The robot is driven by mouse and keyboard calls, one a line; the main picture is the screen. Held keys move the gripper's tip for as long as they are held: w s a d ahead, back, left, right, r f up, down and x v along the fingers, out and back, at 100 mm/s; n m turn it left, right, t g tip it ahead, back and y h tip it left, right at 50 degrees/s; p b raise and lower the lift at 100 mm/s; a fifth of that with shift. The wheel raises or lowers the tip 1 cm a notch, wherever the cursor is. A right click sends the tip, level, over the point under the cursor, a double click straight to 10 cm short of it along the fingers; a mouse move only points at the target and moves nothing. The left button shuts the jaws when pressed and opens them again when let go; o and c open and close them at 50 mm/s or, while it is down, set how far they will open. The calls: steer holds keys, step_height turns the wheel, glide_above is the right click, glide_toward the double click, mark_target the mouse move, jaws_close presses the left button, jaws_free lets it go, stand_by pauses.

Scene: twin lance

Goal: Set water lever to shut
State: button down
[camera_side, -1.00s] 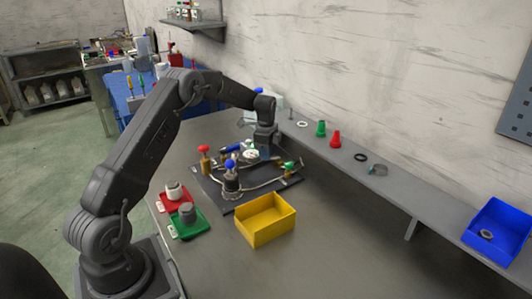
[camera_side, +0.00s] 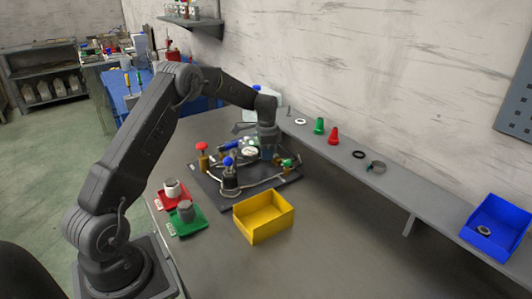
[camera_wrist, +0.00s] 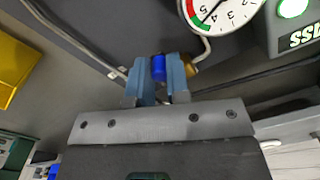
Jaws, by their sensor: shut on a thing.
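My gripper (camera_wrist: 160,82) is shut on a small blue lever handle (camera_wrist: 158,68), which shows between its two blue-grey fingers in the wrist view. A brass fitting (camera_wrist: 190,68) is just right of the fingers. In the side view my gripper (camera_side: 268,154) is low over the right part of the dark valve board (camera_side: 222,202), and its fingers hide the blue handle. The side view does not show which way the lever points, and no lever label can be read.
A round gauge (camera_wrist: 222,12) and a lit green lamp (camera_wrist: 292,8) sit close to my gripper. The board also carries a red-knobbed valve (camera_side: 202,147), a blue-knobbed valve (camera_side: 228,162) and pipes. A yellow bin (camera_side: 263,224) stands in front.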

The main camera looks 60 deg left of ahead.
steer(key=shift+d, duration=0.1)
steer(key=c, duration=1.1)
jaws_free()
step_height(320, 180, up, 14)
